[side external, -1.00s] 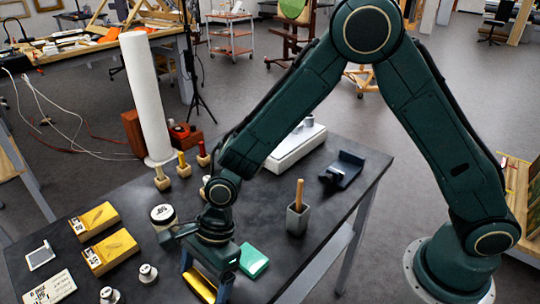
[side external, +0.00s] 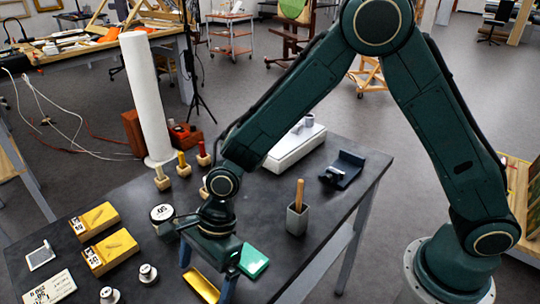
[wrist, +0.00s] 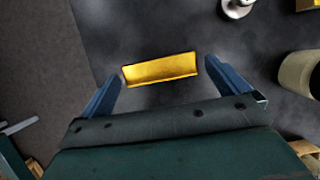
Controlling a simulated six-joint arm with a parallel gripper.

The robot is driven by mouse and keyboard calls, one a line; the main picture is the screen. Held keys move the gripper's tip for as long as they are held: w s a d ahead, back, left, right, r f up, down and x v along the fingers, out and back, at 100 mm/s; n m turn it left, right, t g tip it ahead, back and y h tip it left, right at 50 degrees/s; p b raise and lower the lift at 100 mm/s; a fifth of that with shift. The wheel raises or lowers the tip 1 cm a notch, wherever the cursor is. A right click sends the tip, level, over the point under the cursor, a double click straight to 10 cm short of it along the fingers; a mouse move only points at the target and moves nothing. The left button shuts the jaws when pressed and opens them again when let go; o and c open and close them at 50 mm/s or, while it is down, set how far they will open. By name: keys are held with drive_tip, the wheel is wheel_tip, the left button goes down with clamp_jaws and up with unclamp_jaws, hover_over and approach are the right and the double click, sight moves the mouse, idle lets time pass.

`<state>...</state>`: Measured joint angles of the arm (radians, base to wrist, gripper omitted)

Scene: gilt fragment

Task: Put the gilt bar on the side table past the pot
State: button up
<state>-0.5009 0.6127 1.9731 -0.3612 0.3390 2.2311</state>
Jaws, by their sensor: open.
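The gilt bar (side external: 204,284) is a shiny yellow bar low in the side view. It also shows in the wrist view (wrist: 160,69), between the tips of my two blue fingers, with a gap at each end. My gripper (side external: 207,276) is open above the dark table (side external: 330,220), one finger at either end of the bar. I cannot tell whether the bar's underside rests on the table. A grey square pot (side external: 297,221) with a wooden stick in it stands to the right. No separate side table is clearly identifiable.
A green block (side external: 253,261) lies just right of my gripper. A round white-topped jar (side external: 162,215), yellow boxes (side external: 111,252) and small weights (side external: 148,273) stand to the left. A navy device (side external: 342,170) and a white case (side external: 295,148) sit behind. The tabletop beside the pot is bare.

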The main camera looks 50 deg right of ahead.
drive_tip(key=v, duration=1)
drive_tip(key=shift+r, duration=0.25)
drive_tip(key=shift+d, duration=0.15)
drive_tip(key=s+d+r+n+t+h, duration=0.1)
drive_tip(key=s+d+r+n+t, duration=0.15)
drive_tip(key=d+r+n, duration=0.35)
drive_tip(key=s+d+r+n+t+h, duration=0.1)
drive_tip(key=s+d+r+n, duration=0.3)
drive_tip(key=d, duration=0.5)
drive_tip(key=s+d+r+n+t+h, duration=0.2)
drive_tip(key=s+d+r+n, duration=0.1)
drive_tip(key=s+d+n, duration=0.5)
drive_tip(key=shift+s+d+r, duration=0.25)
drive_tip(key=shift+s+d, duration=1.15)
drive_tip(key=shift+s, duration=0.5)
